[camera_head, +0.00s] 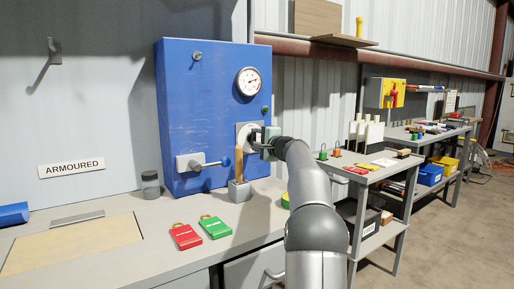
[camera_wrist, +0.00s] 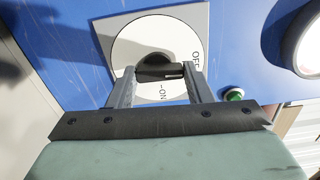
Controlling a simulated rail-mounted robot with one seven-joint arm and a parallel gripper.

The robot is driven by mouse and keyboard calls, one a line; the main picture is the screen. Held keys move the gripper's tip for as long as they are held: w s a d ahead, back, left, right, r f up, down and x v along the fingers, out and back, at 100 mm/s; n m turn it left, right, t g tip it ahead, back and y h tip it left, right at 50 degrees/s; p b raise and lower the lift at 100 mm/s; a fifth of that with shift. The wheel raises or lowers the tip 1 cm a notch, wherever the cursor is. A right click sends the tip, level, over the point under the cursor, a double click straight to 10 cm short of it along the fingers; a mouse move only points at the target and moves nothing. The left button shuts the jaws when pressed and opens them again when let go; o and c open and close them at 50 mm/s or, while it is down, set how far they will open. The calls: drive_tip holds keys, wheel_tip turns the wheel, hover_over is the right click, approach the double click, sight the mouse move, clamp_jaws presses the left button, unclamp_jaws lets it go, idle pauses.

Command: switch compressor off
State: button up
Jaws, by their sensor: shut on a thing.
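A black rotary knob (camera_wrist: 155,68) sits on a round pale dial on a square plate (camera_wrist: 202,22) in the wrist view. The dial reads OFF at the right and ON below the knob. The knob's grip bar lies across the picture, a pale mark near its right end. My gripper (camera_wrist: 158,78) is shut on this bar, one finger at each end. In the head view, my gripper (camera_head: 258,140) is at the plate on the front of the blue cabinet (camera_head: 205,105) and hides part of the switch.
A round gauge (camera_head: 249,82), a green button (camera_head: 265,109) and a lever handle (camera_head: 205,162) are on the cabinet. A wooden-handled item stands in a grey holder (camera_head: 240,190) below the switch. A jar (camera_head: 150,186), red tag (camera_head: 185,236) and green tag (camera_head: 215,227) are on the bench.

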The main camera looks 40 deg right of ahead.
drive_tip(key=shift+n+b, duration=0.3)
drive_tip(key=shift+n, duration=0.2)
drive_tip(key=o, duration=1)
drive_tip(key=s+a+b, duration=0.1)
drive_tip(key=s, duration=1.6)
drive_tip(key=shift+s+b, duration=0.2)
drive_tip(key=shift+b, duration=0.1)
